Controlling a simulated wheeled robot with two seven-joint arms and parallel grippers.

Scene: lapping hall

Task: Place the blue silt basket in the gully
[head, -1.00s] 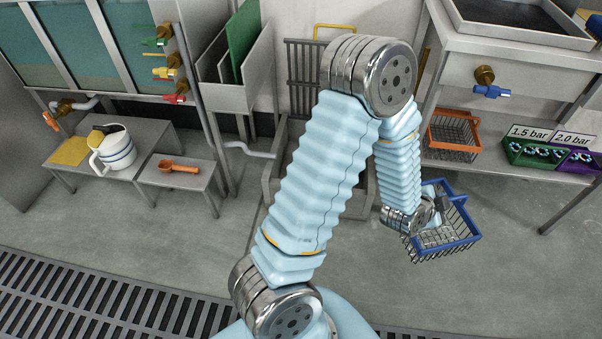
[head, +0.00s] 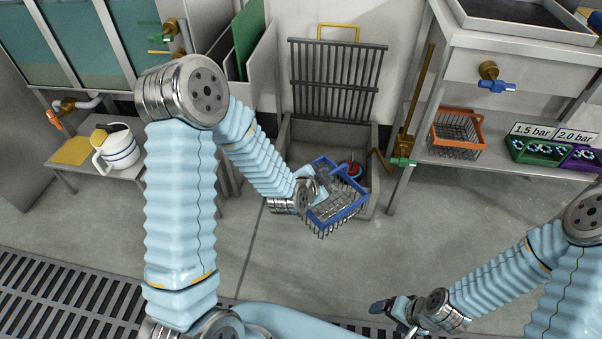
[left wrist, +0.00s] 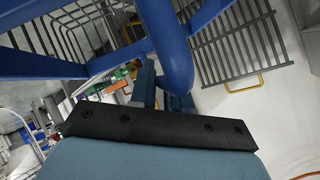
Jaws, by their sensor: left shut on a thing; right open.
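The blue silt basket (head: 349,211) is wire mesh with a blue rim and handle. My left gripper (head: 322,182) is shut on its handle and holds it slightly tilted at the front of the gully (head: 298,138), overlapping the opening in the head view. I cannot tell its exact height. The blue handle (left wrist: 165,45) fills the left wrist view beyond the black gripper base; the fingertips are mostly hidden. My right gripper (head: 392,308) is open and empty, low over the floor at the bottom of the head view.
A bar grate (head: 335,80) with a yellow handle leans on the wall behind the gully. A red object (head: 350,169) shows inside the gully. An orange basket (head: 457,152) and a green crate (head: 536,152) sit on the right shelf. A white jug (head: 118,148) stands left.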

